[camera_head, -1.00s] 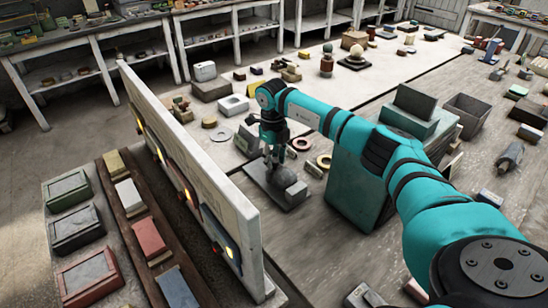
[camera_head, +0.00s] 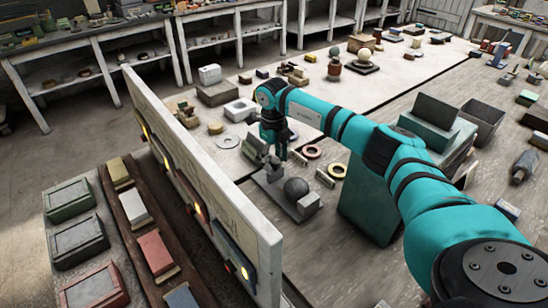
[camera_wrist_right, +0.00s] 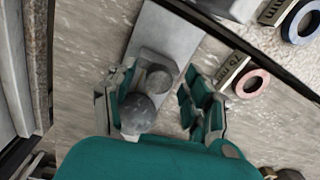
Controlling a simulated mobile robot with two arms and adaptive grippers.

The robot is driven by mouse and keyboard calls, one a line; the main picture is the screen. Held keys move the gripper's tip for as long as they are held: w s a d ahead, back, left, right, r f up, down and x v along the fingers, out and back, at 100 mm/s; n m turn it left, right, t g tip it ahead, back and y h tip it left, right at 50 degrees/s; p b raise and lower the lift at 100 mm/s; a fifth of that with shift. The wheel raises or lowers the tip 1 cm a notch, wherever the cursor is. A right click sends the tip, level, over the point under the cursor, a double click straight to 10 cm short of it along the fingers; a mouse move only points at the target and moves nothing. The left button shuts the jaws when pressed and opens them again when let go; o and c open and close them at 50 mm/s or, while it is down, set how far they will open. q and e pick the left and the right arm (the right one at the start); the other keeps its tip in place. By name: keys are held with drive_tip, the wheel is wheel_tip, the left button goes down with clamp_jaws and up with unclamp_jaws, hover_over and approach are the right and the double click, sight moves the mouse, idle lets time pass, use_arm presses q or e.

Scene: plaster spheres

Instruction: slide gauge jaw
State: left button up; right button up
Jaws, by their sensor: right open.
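The gauge (camera_head: 268,184) is a grey flat plate on the table, with a grey sphere (camera_head: 296,187) on it beside a pale block (camera_head: 309,205). My right gripper (camera_head: 273,158) is open, pointing down over the far end of the gauge. In the right wrist view its fingers (camera_wrist_right: 158,95) stand apart, with the sphere (camera_wrist_right: 137,113) and a round-topped grey jaw piece (camera_wrist_right: 155,78) between them. The bare plate (camera_wrist_right: 165,35) runs up beyond. I cannot tell whether a finger touches the jaw. My left gripper is not in view.
A pale upright panel (camera_head: 205,185) with small lights stands close left of the gauge. Rings (camera_head: 311,151) and small labelled blocks lie just beyond it. A green box (camera_head: 368,195) stands to the right, under my arm. Lidded boxes (camera_head: 78,245) lie at the left.

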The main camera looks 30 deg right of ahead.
sight(273, 161)
wheel_tip(273, 161, up, 12)
drive_tip(key=shift+a, duration=0.2)
idle(0.7)
